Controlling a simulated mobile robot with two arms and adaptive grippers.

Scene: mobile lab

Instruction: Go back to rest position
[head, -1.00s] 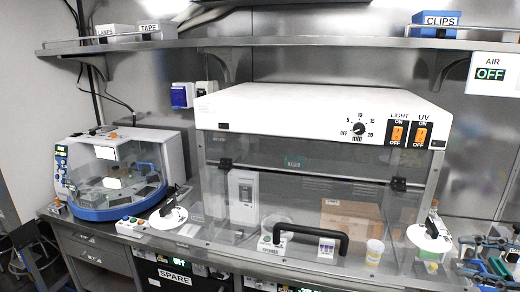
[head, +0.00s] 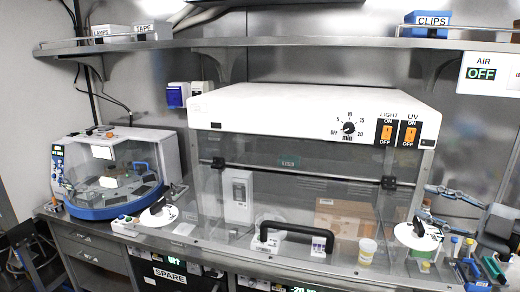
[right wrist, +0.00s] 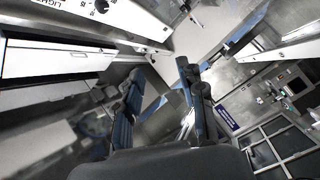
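My right gripper (head: 428,204) reaches in from the right edge of the head view, above the right end of the bench. Its two blue-grey fingers point left and are apart. In the right wrist view the same gripper (right wrist: 160,78) shows both fingers spread with nothing between them. My left gripper is not in view.
A clear-fronted cabinet (head: 310,110) with a black handle (head: 297,232) stands mid-bench. A blue and white centrifuge-like machine (head: 110,170) is at left. A white round-topped device (head: 418,237) and small lab items (head: 470,270) sit below my right gripper. A shelf (head: 300,43) runs above.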

